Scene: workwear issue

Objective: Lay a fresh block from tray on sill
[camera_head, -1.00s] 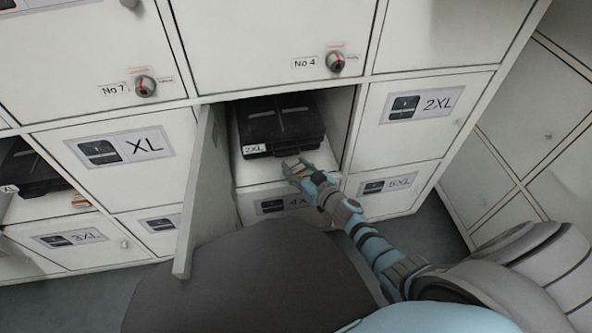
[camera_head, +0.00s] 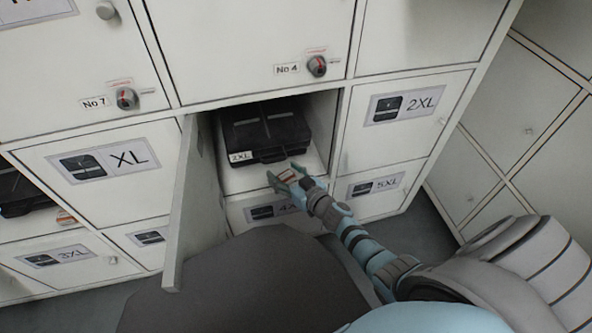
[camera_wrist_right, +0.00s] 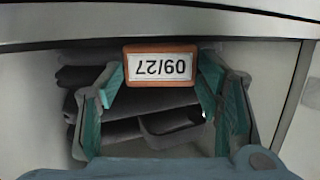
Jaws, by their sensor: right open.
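My right gripper (camera_head: 285,178) is open at the front of an open locker compartment. A small orange-edged block (camera_wrist_right: 160,65) with a white "09/27" label, upside down in the right wrist view, lies between its fingertips (camera_wrist_right: 160,88). The block also shows in the head view (camera_head: 289,174), at the compartment's front sill (camera_head: 238,181). Whether the fingers touch it, I cannot tell. A black case (camera_head: 264,133) tagged 2XL sits behind the sill. My left gripper is out of view. I cannot make out a tray.
The compartment's door (camera_head: 187,210) stands open on its left side. Another open compartment at the far left holds a dark case (camera_head: 22,192) and a small orange-and-white block (camera_head: 66,217). Closed lockers labelled XL (camera_head: 105,160) and 2XL (camera_head: 408,104) flank the opening.

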